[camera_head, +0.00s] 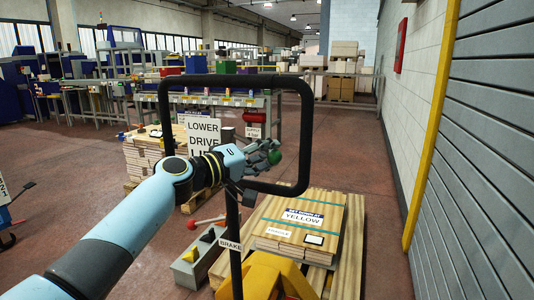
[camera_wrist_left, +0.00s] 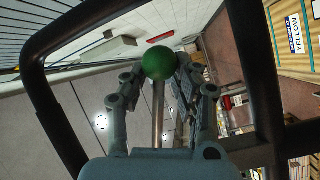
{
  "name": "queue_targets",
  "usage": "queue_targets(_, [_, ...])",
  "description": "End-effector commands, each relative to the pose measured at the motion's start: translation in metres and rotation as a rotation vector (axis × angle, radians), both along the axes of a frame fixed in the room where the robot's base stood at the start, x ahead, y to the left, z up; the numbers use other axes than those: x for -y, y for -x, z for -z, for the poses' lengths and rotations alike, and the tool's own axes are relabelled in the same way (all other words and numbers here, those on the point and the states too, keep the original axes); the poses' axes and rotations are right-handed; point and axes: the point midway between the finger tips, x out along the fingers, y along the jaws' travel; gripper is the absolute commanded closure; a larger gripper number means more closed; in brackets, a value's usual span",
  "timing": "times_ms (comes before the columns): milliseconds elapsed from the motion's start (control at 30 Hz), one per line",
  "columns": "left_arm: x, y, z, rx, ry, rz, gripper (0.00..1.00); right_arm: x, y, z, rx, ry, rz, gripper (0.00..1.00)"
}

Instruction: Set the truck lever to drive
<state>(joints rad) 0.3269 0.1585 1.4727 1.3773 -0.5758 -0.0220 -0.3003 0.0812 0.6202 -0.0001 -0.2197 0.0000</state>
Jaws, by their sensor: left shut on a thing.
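A lever with a green ball knob (camera_head: 275,157) stands inside the black handle frame (camera_head: 306,130) of the truck. My left gripper (camera_head: 268,153) is at the knob, its fingers closed around it. In the left wrist view the green knob (camera_wrist_left: 158,62) sits between the fingertips, and its metal rod (camera_wrist_left: 158,110) runs down between the fingers. A white sign (camera_head: 203,134) reading LOWER, DRIVE and a partly covered third word stands left of the gripper. My left arm hides the sign's lower edge. My right gripper is out of view.
A wooden pallet load (camera_head: 295,225) with a YELLOW sign lies ahead. A grey box (camera_head: 198,262) with a red-knobbed lever sits left of the post. A grey shutter wall (camera_head: 490,150) is at right.

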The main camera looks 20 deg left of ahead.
Motion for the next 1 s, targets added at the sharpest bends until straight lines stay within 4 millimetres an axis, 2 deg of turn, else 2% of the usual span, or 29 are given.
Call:
queue_targets(33, [0.0,0.0,0.0,0.0,0.0,0.0,0.94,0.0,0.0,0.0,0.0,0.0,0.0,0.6])
queue_targets(100, [0.0,0.0,0.0,0.0,0.0,0.0,1.0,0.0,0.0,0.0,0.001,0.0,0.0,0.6])
queue_targets(433, [0.001,0.0,-0.001,0.001,0.024,-0.001,1.0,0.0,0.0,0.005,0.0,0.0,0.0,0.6])
queue_targets(700, [0.006,0.0,-0.021,-0.008,0.315,-0.001,1.0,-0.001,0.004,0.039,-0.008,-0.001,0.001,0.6])
queue_targets(800, [0.006,0.0,-0.029,-0.013,0.378,0.0,1.0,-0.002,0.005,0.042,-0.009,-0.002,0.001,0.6])
queue_targets(1000, [0.006,0.0,-0.032,-0.013,0.388,-0.001,1.0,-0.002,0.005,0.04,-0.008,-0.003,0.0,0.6])
